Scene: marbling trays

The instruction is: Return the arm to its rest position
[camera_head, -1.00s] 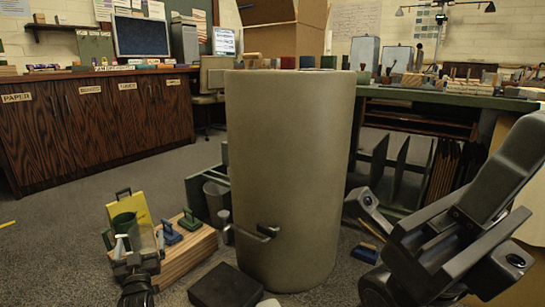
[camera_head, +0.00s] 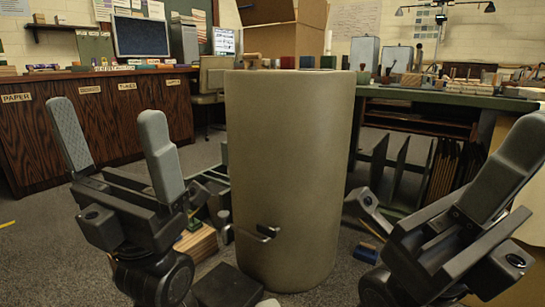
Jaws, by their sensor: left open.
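My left gripper (camera_head: 110,112) is raised at the left of the head view. Its two grey fingers point up and stand wide apart, with nothing between them. My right gripper (camera_head: 445,170) is at the right edge, with one long grey finger pointing up and to the right. Its other finger is not clear, so I cannot tell how far its jaws are apart. No object shows in it.
A large tan cylinder (camera_head: 290,180) stands in the middle, between my grippers. A wooden crate (camera_head: 199,243) is mostly hidden behind my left gripper. Brown cabinets (camera_head: 30,150) line the left wall, and a green-topped bench (camera_head: 440,98) stands behind at right.

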